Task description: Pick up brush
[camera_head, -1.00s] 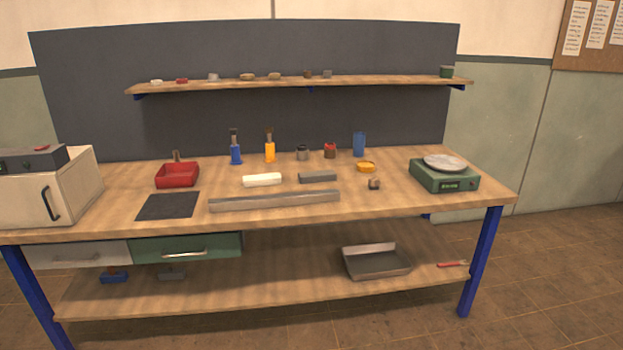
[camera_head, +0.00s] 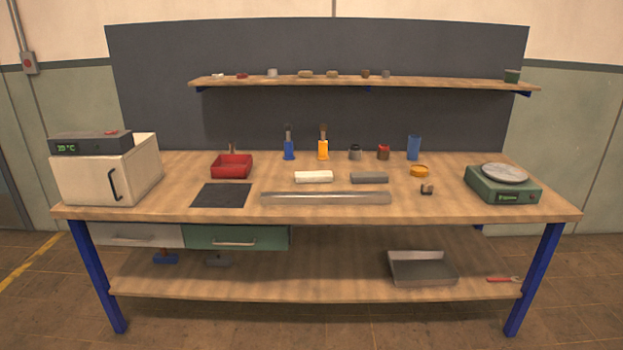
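Two brush-like tools stand upright towards the back of the workbench. One is in a blue holder (camera_head: 289,149) with a dark tip (camera_head: 288,129). The other is in a yellow-orange holder (camera_head: 323,149) with a brown, bristle-like tip (camera_head: 323,130). They stand side by side and apart. A red tray (camera_head: 232,167) to their left has a small upright brown piece at its back. Which of these is the task's brush I cannot tell. Neither of my grippers is in view.
The wooden workbench (camera_head: 420,208) holds a white box oven (camera_head: 85,183), dark mat (camera_head: 221,195), metal bar (camera_head: 326,198), white block (camera_head: 313,177), grey block (camera_head: 369,178), blue cup (camera_head: 413,147) and green scale (camera_head: 503,187). A metal pan (camera_head: 422,272) lies on the lower shelf.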

